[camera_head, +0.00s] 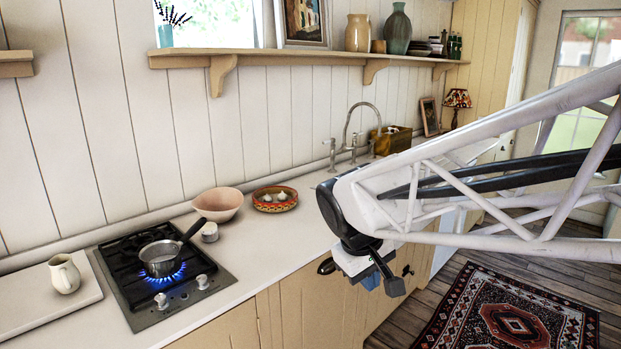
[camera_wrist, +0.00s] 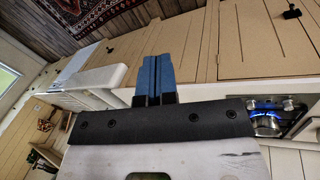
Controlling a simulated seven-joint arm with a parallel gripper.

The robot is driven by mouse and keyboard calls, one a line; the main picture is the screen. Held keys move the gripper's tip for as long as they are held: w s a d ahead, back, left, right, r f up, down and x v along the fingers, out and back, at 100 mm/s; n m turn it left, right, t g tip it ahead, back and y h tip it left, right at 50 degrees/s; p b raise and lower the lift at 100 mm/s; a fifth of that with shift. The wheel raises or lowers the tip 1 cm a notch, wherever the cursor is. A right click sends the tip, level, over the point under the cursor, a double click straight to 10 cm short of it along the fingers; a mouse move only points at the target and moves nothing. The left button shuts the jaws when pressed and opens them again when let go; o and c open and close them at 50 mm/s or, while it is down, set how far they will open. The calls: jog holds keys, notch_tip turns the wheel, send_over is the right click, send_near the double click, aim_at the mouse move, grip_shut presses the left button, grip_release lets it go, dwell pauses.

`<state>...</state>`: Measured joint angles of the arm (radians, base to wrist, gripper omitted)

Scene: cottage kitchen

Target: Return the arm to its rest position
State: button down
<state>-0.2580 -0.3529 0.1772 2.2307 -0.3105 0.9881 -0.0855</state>
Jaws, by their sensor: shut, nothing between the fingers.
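My gripper (camera_wrist: 154,80) shows in the wrist view with its two blue fingers together and nothing between them. In the head view my gripper (camera_head: 371,280) hangs low in front of the wooden cabinet fronts, apart from the counter, with only a bit of blue finger showing. My white lattice arm (camera_head: 500,180) reaches in from the right and hides part of the counter and the sink area.
A saucepan (camera_head: 160,258) stands on the gas hob (camera_head: 120,275) over a lit blue flame. A pink bowl (camera_head: 218,205), a patterned dish (camera_head: 275,200) and a cream jug (camera_head: 64,273) stand along the counter (camera_head: 250,245). A shelf (camera_head: 310,58) runs above. The rug (camera_head: 510,318) lies on open floor.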

jog(key=s+d+f+m+y, duration=0.1)
jog(key=s+d+m, duration=0.2)
jog(key=s, duration=0.5)
jog(key=s+d+f+m+y, duration=0.1)
jog(key=s+d+m, duration=0.2)
jog(key=s, duration=0.6)
jog(key=shift+d+f+t, duration=0.3)
jog(key=shift+d, duration=0.7)
